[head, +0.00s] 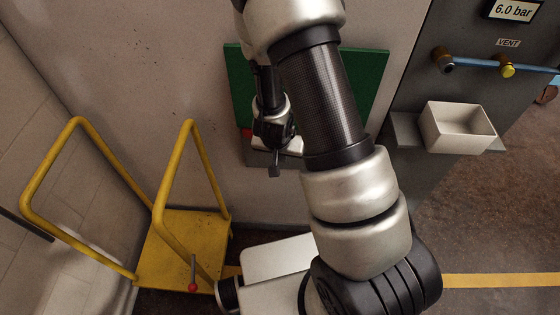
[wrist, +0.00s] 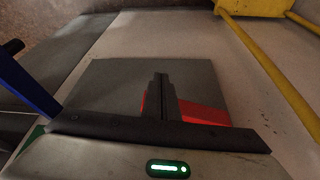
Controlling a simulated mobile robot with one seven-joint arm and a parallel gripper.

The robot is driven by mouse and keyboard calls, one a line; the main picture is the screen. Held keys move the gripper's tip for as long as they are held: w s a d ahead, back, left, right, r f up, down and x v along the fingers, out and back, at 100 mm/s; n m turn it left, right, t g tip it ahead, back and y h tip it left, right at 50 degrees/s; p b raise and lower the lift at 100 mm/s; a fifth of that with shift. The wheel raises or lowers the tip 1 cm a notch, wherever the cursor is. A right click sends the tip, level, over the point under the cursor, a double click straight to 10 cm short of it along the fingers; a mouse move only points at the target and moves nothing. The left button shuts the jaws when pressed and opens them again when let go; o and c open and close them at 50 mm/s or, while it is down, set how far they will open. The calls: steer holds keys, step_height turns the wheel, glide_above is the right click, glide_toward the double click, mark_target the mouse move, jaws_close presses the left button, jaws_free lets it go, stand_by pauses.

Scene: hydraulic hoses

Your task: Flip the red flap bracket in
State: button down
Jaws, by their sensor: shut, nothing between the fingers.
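The red flap bracket (wrist: 205,113) shows in the wrist view as a red strip to the right of my fingers, with a sliver on their left. My gripper (wrist: 160,80) covers its middle. In the head view only a small red bit (head: 246,133) shows at the left of my wrist. My gripper (head: 275,170) points down there in front of the wall panel, its fingers together and empty. A grey plate (wrist: 110,82) lies behind the fingers in the wrist view. I cannot tell whether the fingers touch the bracket.
A green panel (head: 372,85) is on the wall behind my arm. A yellow step with rails (head: 185,240) stands at the left. A white bin (head: 460,128) sits on a shelf at the right. A blue bar with a black end (wrist: 30,85) is at the wrist view's left.

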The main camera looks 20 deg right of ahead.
steer(key=shift+w+d, duration=0.1)
steer(key=shift+w, duration=0.1)
steer(key=w+d+n+b, duration=0.1)
steer(key=b, duration=0.1)
steer(key=w+d+n+y+b, duration=0.1)
steer(key=w+n+b, duration=0.1)
steer(key=b, duration=0.1)
steer(key=w+d+n+b, duration=0.1)
steer(key=b, duration=0.2)
steer(key=shift+w+d+n+t+y, duration=0.25)
steer(key=shift+d+n+t+y, duration=0.05)
steer(key=shift+d, duration=0.1)
steer(key=shift+r, duration=0.1)
